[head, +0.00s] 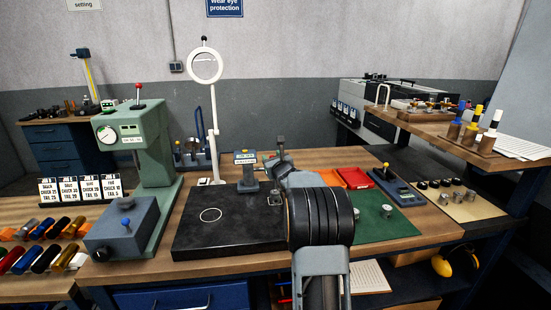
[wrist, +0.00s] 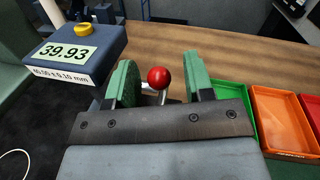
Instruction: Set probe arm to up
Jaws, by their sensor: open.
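A red ball knob (wrist: 159,77) on a short metal stem stands between the fingers of my gripper (wrist: 160,72) in the wrist view. It appears to be the end of the probe arm; my gripper hides the rest. My gripper is open, with a green-padded finger on each side of the ball and a visible gap to the right finger. The blue gauge (wrist: 80,50) beside it reads 39.93 and has a yellow knob on top. In the head view the gauge (head: 245,158) stands at the back of a black plate (head: 225,235); my arm hides the red ball there.
Green, orange (wrist: 285,120) and red trays lie to the right of my gripper. A green press (head: 150,150) and a white magnifier stand (head: 214,130) are to the left. A green mat (head: 385,225) with metal parts lies right of my arm.

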